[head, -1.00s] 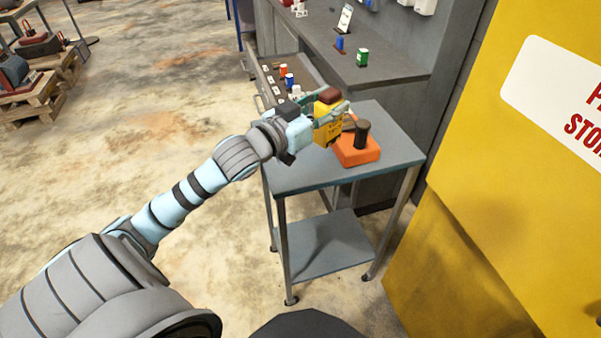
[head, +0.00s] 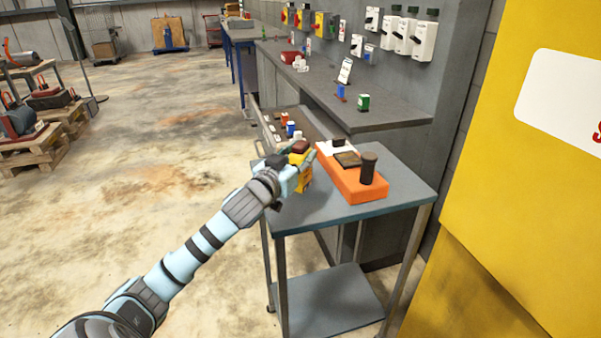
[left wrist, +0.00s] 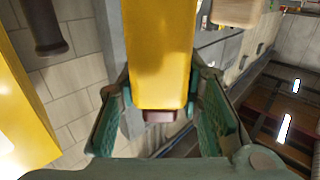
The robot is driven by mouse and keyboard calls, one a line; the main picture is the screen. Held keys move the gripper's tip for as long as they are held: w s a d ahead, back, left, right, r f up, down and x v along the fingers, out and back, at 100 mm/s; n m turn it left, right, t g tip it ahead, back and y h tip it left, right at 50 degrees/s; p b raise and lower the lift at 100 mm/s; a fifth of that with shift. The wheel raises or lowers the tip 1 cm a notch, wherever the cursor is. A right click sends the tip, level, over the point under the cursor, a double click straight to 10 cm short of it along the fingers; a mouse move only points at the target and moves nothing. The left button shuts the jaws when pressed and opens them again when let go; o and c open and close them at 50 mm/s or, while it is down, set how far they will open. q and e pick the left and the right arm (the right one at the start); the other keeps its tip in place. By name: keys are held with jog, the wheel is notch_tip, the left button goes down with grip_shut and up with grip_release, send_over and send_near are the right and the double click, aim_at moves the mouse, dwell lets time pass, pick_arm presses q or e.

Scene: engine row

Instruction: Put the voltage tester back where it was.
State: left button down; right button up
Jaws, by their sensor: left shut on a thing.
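The voltage tester is a yellow block with a dark red top (head: 304,181), seen in the head view over the left part of the grey trolley top (head: 310,213). My left gripper (head: 303,161) is shut on it. In the left wrist view the yellow body (left wrist: 160,62) sits between the two green fingers, with a small dark red end showing below it. In the head view the gripper and wrist hide part of it. I cannot tell whether it touches the trolley top. My right gripper is not in view.
An orange tray (head: 345,181) with a black cylinder (head: 368,169) stands on the trolley, right of my gripper. An open drawer (head: 281,125) with small coloured items lies behind. A grey bench (head: 390,114) is behind right; a yellow cabinet (head: 530,180) fills the right. The trolley's front is clear.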

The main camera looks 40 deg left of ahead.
pick_arm(q)
notch_tip(320, 180, down, 3)
jog(key=shift+s+b, duration=0.1)
jog(key=shift+b, duration=0.3)
jog(key=shift+r, duration=0.1)
jog(key=c, duration=1.1)
grip_release()
jog(key=s, duration=0.5)
jog(key=shift+s+d, duration=0.1)
jog(key=shift+d, duration=0.3)
jog(key=s+p, duration=0.2)
jog(key=s, duration=0.1)
jog(key=s+d+p, duration=0.1)
jog(key=s, duration=0.2)
jog(key=shift+s+d+r+p, duration=0.1)
jog(key=shift+r+p, duration=0.1)
jog(key=shift+p, duration=0.2)
jog(key=shift+s+d+f, duration=0.1)
jog(key=shift+s, duration=0.15)
